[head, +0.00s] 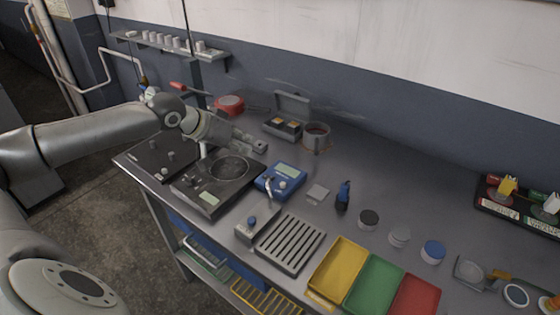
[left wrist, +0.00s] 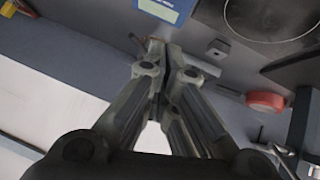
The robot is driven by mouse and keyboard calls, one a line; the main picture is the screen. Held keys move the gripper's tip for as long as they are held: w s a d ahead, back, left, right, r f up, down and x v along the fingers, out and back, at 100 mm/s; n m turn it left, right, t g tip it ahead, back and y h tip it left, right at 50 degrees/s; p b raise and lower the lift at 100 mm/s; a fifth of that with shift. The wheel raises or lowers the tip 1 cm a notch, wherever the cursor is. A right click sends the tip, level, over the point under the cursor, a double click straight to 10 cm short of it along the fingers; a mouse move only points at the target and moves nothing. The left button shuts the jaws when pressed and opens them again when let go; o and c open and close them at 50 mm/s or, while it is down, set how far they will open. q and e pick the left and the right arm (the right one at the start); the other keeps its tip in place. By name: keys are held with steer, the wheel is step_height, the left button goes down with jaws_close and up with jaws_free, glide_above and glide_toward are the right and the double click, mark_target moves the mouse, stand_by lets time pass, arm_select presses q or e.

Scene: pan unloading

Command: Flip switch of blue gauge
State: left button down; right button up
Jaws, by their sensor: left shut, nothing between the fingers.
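The blue gauge (head: 280,180) sits on the metal bench, right of the dark hot plate. It has a pale display and a light round knob on its top face. Part of the gauge also shows at the top edge of the left wrist view (left wrist: 170,10). My left gripper (head: 262,148) is shut and empty above the bench, just behind the gauge and apart from it in the head view. Its closed fingertips (left wrist: 158,50) point toward the gauge side in the left wrist view. I cannot clearly make out the switch or its position. My right gripper is not in view.
A red round container (head: 229,102), an open grey case (head: 292,103) and a metal pot (head: 316,134) stand behind. A slotted rack (head: 291,244) and coloured trays (head: 338,264) lie in front.

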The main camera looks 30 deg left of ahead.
arm_select(q)
steer(key=p+x, duration=0.2)
steer(key=x, duration=0.6)
steer(key=shift+d+f, duration=0.1)
steer(key=shift+f, duration=0.25)
steer(key=f, duration=0.1)
steer(key=f+p, duration=0.1)
steer(key=f, duration=0.1)
steer(key=shift+d+f, duration=0.25)
steer(key=shift+d, duration=0.15)
steer(key=shift+d+f, duration=0.1)
steer(key=shift+f, duration=0.25)
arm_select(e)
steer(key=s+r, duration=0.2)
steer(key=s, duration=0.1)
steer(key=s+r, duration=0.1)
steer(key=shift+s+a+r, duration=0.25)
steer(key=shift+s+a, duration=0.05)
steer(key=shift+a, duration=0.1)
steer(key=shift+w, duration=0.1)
